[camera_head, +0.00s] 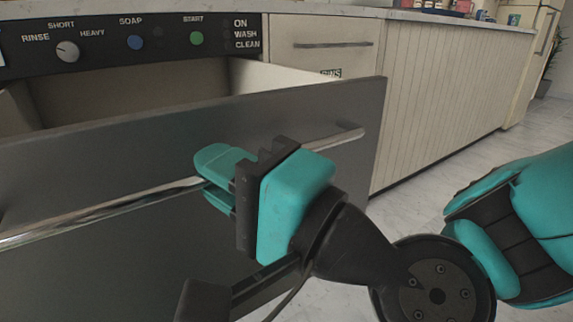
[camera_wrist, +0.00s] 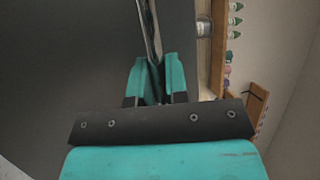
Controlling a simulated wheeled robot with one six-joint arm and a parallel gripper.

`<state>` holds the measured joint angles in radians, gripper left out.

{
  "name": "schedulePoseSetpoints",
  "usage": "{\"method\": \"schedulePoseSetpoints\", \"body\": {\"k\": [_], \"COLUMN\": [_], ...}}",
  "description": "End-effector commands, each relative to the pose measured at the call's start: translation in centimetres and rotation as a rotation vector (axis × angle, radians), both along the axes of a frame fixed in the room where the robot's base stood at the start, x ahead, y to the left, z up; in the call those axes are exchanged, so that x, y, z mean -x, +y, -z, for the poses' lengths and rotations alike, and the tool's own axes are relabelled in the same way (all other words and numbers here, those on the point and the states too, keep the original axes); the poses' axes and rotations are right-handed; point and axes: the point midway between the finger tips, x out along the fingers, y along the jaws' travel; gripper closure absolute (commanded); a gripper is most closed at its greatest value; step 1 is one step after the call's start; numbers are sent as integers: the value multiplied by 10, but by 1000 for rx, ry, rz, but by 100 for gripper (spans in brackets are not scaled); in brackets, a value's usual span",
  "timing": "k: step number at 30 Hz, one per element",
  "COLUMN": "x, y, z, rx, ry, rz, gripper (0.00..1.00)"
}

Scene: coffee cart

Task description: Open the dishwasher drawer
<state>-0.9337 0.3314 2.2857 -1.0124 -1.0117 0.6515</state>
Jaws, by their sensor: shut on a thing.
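The dishwasher drawer (camera_head: 300,110) has a dark grey front and stands pulled out, with its pale inside showing behind the front in the head view. A long silver handle bar (camera_head: 110,207) runs across the front; it also shows in the wrist view (camera_wrist: 150,30). My gripper (camera_head: 213,180), teal and black, is at the drawer front with its fingers around the bar, right of the picture's middle stretch of it. In the wrist view both fingertips (camera_wrist: 155,82) close on the bar from either side. The far left end of the drawer is out of view.
The control panel (camera_head: 130,42) with a knob and buttons sits above the drawer opening. To the right is a counter with white panelled fronts (camera_head: 435,95) and a smaller drawer (camera_head: 320,35). Open tiled floor (camera_head: 425,205) lies to the right of the drawer.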

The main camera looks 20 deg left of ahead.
Motion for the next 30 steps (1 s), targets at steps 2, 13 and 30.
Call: {"method": "schedulePoseSetpoints", "body": {"k": [2, 13, 30], "x": [3, 6, 3], "y": [0, 1, -2], "z": [0, 0, 0], "rx": [0, 2, 1], "ry": [-1, 0, 1], "rz": [-10, -21, -11], "gripper": [100, 100, 60]}}
